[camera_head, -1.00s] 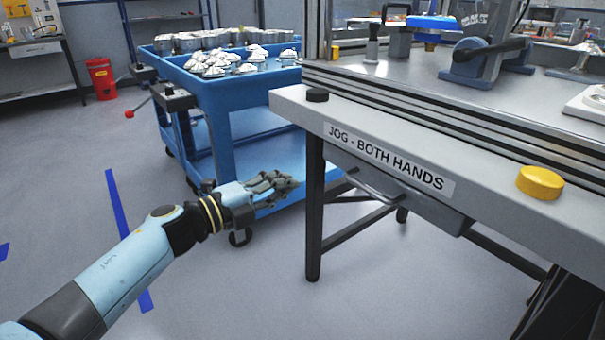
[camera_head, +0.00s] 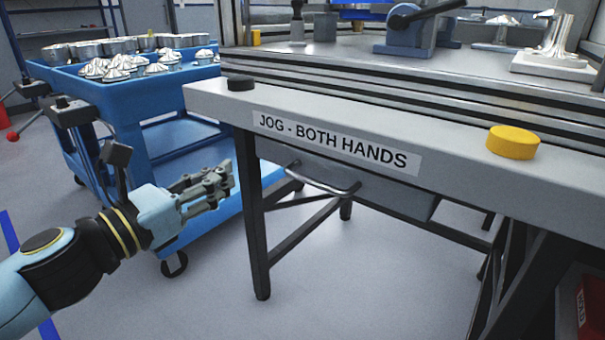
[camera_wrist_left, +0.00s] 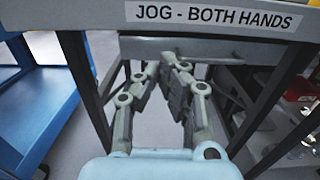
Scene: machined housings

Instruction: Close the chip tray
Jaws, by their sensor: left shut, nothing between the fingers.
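The chip tray appears to be the grey drawer (camera_head: 385,190) under the bench top, below the "JOG - BOTH HANDS" label, with a curved metal handle (camera_head: 325,186). How far it stands out is hard to tell. My left gripper (camera_head: 228,180) is shut and empty, left of the handle and apart from it, in front of the blue cart. In the left wrist view the fingers (camera_wrist_left: 165,75) point toward the grey tray front (camera_wrist_left: 225,50) below the label; they hide part of it. My right gripper is not in view.
A blue cart (camera_head: 110,95) with shiny metal parts stands left of the bench. A dark bench leg (camera_head: 255,225) stands between my gripper and the handle in the picture. The bench edge carries a black button (camera_head: 241,83) and a yellow button (camera_head: 512,143). The floor in front is clear.

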